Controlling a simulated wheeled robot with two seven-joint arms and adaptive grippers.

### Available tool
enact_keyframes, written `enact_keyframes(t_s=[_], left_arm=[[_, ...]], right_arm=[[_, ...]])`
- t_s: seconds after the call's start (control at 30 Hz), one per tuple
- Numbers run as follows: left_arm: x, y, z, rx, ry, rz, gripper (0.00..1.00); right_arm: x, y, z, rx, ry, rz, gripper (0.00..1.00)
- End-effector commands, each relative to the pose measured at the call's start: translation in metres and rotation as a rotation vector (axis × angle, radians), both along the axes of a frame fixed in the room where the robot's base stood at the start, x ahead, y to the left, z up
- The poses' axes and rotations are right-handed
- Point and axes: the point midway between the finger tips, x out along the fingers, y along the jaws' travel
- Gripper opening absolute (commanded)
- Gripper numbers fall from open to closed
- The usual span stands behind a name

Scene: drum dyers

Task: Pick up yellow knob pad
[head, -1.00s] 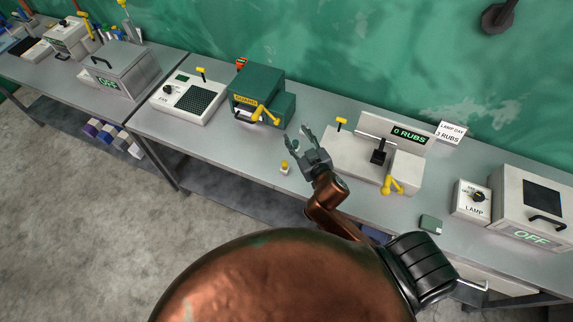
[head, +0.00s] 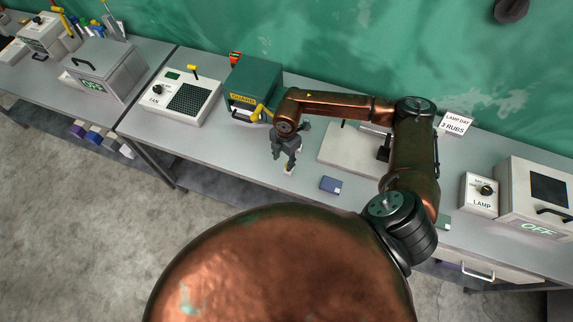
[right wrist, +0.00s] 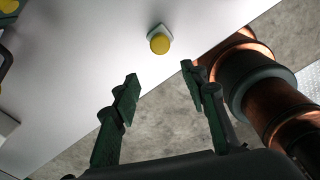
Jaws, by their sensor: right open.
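The yellow knob pad is a small pale block with a round yellow knob (right wrist: 159,42). It stands on the grey bench and shows at the top middle of the right wrist view, beyond the fingertips. In the head view its pale part (head: 288,171) just shows at the fingertips, mostly hidden by my right gripper. My right gripper (head: 285,160) points down over the pad. In the right wrist view its jaws (right wrist: 161,77) are wide apart with nothing between them. My left gripper is not in view.
A blue pad (head: 330,185) lies on the bench right of the gripper. The green guarded machine (head: 254,82) and fan box (head: 182,98) stand to the left. The pale rubbing machine (head: 345,150) is partly behind my arm. The lamp box (head: 479,195) is further right.

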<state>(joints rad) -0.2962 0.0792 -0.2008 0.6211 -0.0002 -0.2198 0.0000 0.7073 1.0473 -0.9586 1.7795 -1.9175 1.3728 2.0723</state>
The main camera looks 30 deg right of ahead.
Motion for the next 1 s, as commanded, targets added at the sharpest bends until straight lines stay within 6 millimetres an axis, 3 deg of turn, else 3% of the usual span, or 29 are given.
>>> enact_keyframes(t_s=[0.07, 0.17, 0.7, 1.0], left_arm=[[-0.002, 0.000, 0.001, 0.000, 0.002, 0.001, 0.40], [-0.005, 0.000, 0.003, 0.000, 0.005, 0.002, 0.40], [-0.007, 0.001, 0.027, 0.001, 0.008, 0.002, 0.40], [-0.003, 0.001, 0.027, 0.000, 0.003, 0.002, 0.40]], right_arm=[[0.001, -0.018, -0.002, -0.048, 0.005, -0.027, 0.40], [0.000, -0.026, -0.009, -0.066, 0.006, -0.043, 0.40], [-0.001, -0.027, -0.073, -0.061, 0.007, -0.042, 0.40], [0.000, -0.026, -0.078, -0.060, 0.005, -0.039, 0.39]])
